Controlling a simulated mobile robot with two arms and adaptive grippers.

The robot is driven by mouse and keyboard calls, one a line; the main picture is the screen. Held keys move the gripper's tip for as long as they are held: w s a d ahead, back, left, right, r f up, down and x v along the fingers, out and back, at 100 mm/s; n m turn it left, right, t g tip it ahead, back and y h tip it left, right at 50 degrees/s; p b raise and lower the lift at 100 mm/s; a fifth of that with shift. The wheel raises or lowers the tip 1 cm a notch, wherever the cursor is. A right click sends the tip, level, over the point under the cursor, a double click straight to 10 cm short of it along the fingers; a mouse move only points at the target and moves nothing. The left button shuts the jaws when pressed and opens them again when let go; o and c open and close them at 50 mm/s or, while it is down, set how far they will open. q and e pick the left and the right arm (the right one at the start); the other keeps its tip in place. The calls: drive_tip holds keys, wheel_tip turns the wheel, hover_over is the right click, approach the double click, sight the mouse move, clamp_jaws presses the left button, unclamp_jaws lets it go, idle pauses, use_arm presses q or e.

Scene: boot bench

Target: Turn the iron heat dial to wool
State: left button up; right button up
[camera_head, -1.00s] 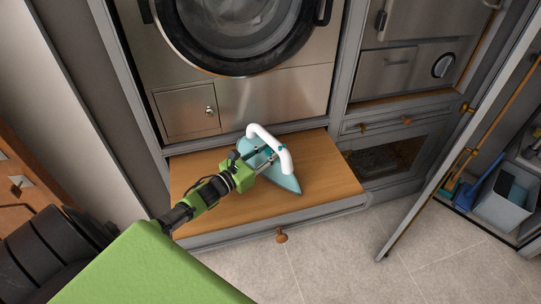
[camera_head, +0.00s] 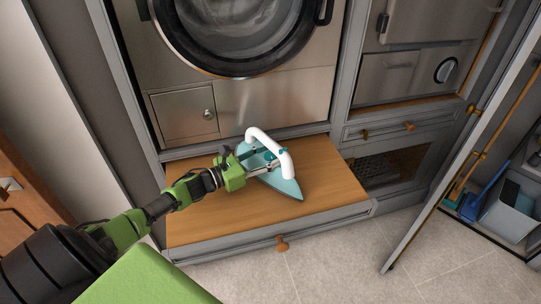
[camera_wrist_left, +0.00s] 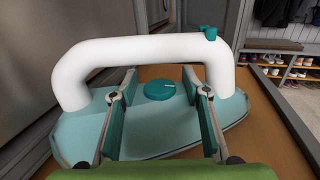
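A teal iron (camera_head: 284,184) with a white arched handle (camera_head: 262,136) lies on a wooden pull-out board. In the left wrist view, its round teal heat dial (camera_wrist_left: 159,90) sits on the body under the handle, with a small white mark towards its right side. My left gripper (camera_head: 264,160) reaches in from the left, low at the iron. In the left wrist view, the left gripper (camera_wrist_left: 160,82) is open, its teal-padded fingers apart on either side of the dial, with gaps between. I cannot tell whether the fingertips touch the iron. My right gripper is not in view.
The wooden board (camera_head: 215,215) has free room around the iron. A washing machine (camera_head: 245,30) stands behind it. An open cabinet door (camera_head: 432,190) is on the right, with a grey bin (camera_head: 508,208) beyond. A small teal knob (camera_wrist_left: 209,32) tops the handle.

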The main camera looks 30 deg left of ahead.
use_arm(q)
drive_tip(key=v, duration=1.2)
